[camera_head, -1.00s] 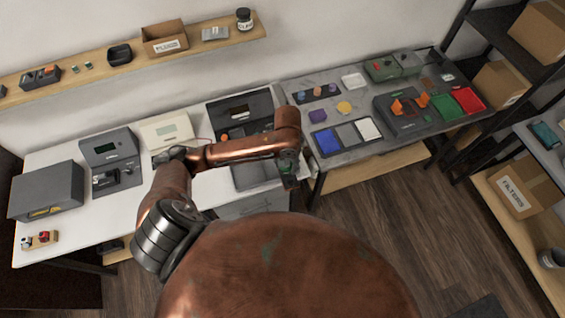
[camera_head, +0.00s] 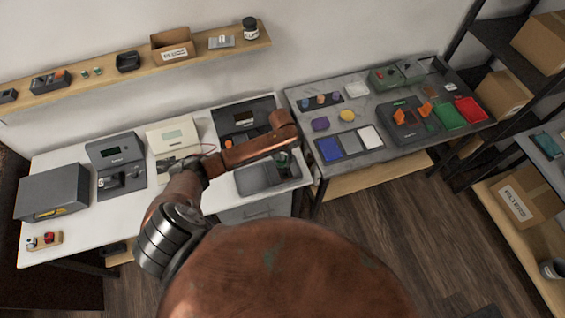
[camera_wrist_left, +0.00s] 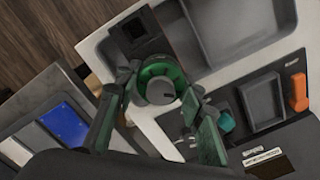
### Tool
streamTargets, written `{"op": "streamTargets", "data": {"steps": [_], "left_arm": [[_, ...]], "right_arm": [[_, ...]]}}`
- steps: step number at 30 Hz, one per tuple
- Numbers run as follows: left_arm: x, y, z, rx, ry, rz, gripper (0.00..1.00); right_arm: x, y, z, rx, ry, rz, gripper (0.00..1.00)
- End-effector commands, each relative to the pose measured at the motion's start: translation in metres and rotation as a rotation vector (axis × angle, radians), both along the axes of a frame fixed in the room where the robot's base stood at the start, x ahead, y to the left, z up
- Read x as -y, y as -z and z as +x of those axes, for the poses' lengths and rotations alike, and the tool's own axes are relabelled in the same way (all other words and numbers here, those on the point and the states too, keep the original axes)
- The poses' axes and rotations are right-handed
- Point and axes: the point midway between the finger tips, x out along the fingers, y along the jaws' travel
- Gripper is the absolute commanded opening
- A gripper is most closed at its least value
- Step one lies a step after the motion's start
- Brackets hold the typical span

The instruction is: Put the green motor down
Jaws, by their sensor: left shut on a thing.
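The green motor (camera_wrist_left: 158,82) is round, with a grey cylindrical hub facing the wrist camera. My left gripper (camera_wrist_left: 160,88) is shut on it, with one green finger on each side. In the head view my left gripper (camera_head: 286,160) hangs below the copper forearm, over the right end of a grey tray on the white bench. The motor is too small and covered to make out clearly there. The grey tray (camera_wrist_left: 180,52) lies behind the motor in the wrist view, with a small square pocket and a larger compartment. The gap between motor and tray cannot be judged. My right gripper is not in view.
A dark station with an orange part (camera_wrist_left: 299,92) lies beside the tray. The grey table to the right holds a blue pad (camera_head: 329,149), a red tray (camera_head: 468,110) and other parts. A narrow gap separates the benches. Machines stand on the left of the white bench.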

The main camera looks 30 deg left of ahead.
Motion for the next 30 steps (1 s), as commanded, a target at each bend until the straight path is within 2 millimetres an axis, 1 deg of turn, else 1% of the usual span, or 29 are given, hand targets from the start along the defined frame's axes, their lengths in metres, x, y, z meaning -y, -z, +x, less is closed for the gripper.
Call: {"op": "streamTargets", "data": {"steps": [1, 8, 12, 15, 27, 28, 30], "left_arm": [[-0.002, 0.004, 0.005, 0.002, -0.001, 0.000, 0.11], [-0.007, 0.018, 0.015, 0.001, 0.000, 0.000, 0.11], [-0.007, 0.038, 0.015, 0.001, 0.001, 0.000, 0.11], [-0.007, 0.046, 0.015, 0.002, 0.001, 0.000, 0.11], [-0.007, 0.051, 0.015, 0.002, 0.002, 0.000, 0.11], [-0.007, 0.052, 0.014, 0.001, 0.002, 0.000, 0.37], [-0.007, 0.052, 0.014, 0.001, 0.002, 0.000, 0.42]], "right_arm": [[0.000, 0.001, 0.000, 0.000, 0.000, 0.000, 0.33], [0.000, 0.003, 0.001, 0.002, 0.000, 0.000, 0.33], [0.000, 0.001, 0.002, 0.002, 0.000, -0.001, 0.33], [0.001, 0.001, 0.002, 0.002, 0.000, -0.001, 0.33], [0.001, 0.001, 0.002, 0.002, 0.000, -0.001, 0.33], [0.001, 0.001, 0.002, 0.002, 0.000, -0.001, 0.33], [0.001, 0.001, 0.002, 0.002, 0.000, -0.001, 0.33]]}}
